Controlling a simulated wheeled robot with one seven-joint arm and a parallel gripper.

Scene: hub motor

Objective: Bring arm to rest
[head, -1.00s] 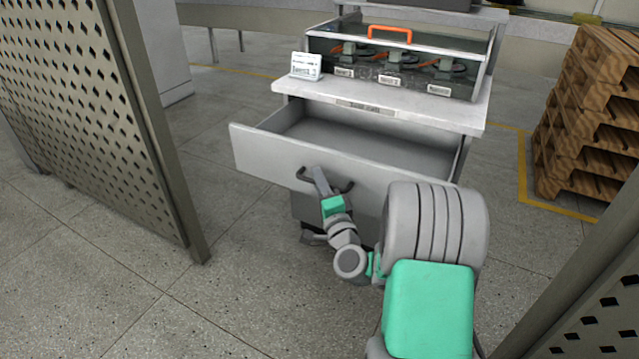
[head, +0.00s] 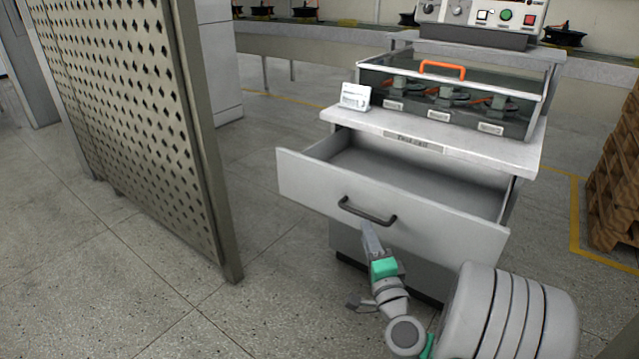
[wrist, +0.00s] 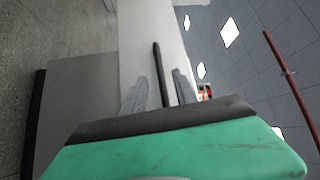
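My gripper (head: 370,238) is just below and in front of the dark handle (head: 367,211) of the open grey drawer (head: 400,208). In the wrist view my gripper (wrist: 160,92) has its two fingers spread apart, with the handle (wrist: 161,75) showing beyond and between them. The fingers look clear of the handle and hold nothing. The drawer is pulled out of the cabinet and its visible inside looks empty. My arm is bent and reaches up from the bottom of the head view.
A perforated metal panel (head: 150,130) stands at left. The cabinet's top (head: 420,128) holds a small white sign (head: 355,97) and a clear-lidded case with an orange handle (head: 442,69). Wooden pallets (head: 615,185) stand at right. Open floor lies between panel and cabinet.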

